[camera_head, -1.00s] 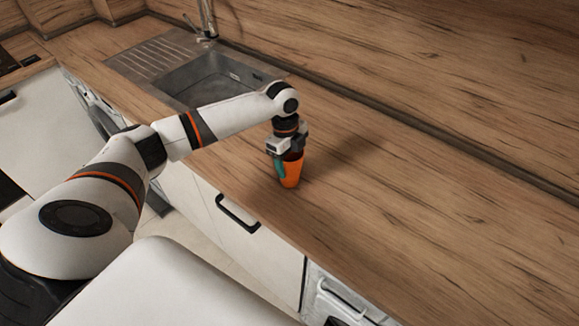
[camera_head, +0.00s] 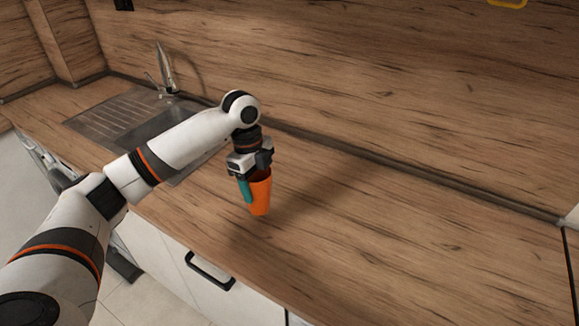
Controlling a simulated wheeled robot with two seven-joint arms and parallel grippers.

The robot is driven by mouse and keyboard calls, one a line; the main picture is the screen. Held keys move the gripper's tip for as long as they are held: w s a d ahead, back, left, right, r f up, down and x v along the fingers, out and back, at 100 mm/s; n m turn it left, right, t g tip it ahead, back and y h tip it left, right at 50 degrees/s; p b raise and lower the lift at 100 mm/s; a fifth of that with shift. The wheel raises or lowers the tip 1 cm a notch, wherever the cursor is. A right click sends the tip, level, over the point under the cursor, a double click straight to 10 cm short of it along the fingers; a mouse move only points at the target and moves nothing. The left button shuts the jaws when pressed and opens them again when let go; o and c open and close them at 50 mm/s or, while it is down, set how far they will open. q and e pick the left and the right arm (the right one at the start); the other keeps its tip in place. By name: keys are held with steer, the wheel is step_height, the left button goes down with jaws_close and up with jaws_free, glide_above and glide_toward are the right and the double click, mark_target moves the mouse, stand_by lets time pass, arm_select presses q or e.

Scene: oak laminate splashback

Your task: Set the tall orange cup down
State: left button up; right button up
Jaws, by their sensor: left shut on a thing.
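The tall orange cup (camera_head: 261,196) is upright at the front part of the wooden countertop (camera_head: 370,225), right of the sink. My left gripper (camera_head: 253,184) points down and is shut on the cup's upper part, with a teal finger pad showing on its left side. The far finger is largely hidden by the cup. I cannot tell whether the cup's base touches the counter. My right gripper is not in view.
A metal sink (camera_head: 150,130) with a drainer and a tap (camera_head: 166,75) lies to the left, partly behind my arm. A splashback (camera_head: 400,90) runs along the back. The counter right of the cup is clear. A cabinet handle (camera_head: 209,272) is below the front edge.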

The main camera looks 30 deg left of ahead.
arm_select(q)
steer(key=shift+r, duration=0.4)
steer(key=shift+s+d+n, duration=0.2)
steer(key=shift+d+n, duration=0.3)
steer(key=shift+n, duration=0.1)
steer(key=s+d+n+t+y+b, duration=0.1)
steer(key=s+d+n+t+b, duration=0.15)
steer(key=s+d+n, duration=1.2)
steer(key=a+f+n, duration=0.1)
steer(key=f, duration=0.1)
steer(key=a+f+n+g, duration=0.1)
steer(key=f+n, duration=0.1)
steer(key=shift+w+a+f, duration=0.1)
steer(key=shift+a+f, duration=0.05)
steer(key=shift+a, duration=0.05)
steer(key=shift+w, duration=0.1)
